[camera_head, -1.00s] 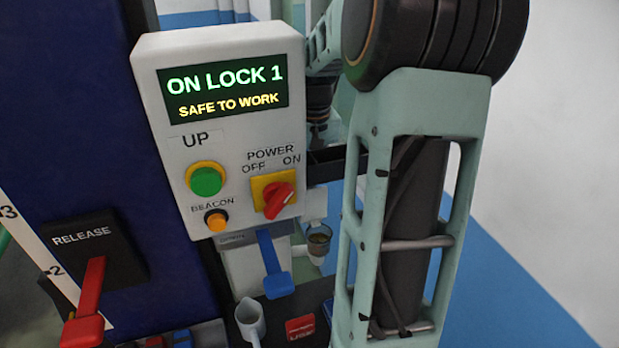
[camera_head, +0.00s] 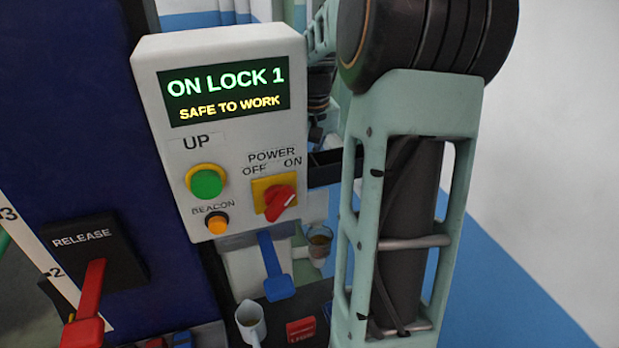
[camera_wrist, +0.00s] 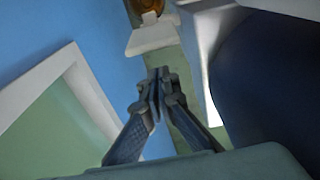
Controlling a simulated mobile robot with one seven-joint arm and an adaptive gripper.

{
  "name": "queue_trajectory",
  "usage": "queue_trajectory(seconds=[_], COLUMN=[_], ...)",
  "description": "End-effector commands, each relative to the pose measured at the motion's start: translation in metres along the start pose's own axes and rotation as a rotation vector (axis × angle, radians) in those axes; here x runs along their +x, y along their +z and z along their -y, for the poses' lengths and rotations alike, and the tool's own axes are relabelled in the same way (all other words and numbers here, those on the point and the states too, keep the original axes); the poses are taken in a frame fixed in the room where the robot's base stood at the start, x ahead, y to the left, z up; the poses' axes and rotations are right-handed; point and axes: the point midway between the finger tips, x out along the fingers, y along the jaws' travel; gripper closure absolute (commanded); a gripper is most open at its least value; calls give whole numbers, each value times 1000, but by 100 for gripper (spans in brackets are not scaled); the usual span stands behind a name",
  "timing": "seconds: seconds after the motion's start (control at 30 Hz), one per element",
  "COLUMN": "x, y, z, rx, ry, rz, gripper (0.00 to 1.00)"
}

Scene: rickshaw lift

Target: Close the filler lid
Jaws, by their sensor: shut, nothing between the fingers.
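My gripper (camera_wrist: 155,85) is shut and empty in the wrist view, its fingertips together over a green strip. An amber round part (camera_wrist: 146,8), cut off by the top edge, sits beyond the fingertips next to a pale plate (camera_wrist: 150,38). A small clear cup-like vessel with brownish contents (camera_head: 319,240) shows in the head view, beside the control box; I cannot tell whether it is the same part. I cannot make out the filler lid for certain in either view. My gripper is hidden in the head view.
The control box (camera_head: 190,140) reads "ON LOCK 1, SAFE TO WORK". A blue lever (camera_head: 273,270) hangs below it, and a red release lever (camera_head: 90,300) is at left. A dark blue body (camera_wrist: 270,90) lies right of my gripper.

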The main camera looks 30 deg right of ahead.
Motion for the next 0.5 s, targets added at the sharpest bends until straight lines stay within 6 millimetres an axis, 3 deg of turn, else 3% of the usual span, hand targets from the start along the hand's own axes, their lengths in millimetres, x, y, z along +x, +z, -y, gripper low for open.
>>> queue_trajectory(seconds=[0.3,0.47,0.5], x=[-69,-88,-90], y=[-1,0,0], z=[0,0,0], rx=[-1,-2,-3], ry=[0,0,0], rz=[-4,-1,-1], gripper=[100,100,96])
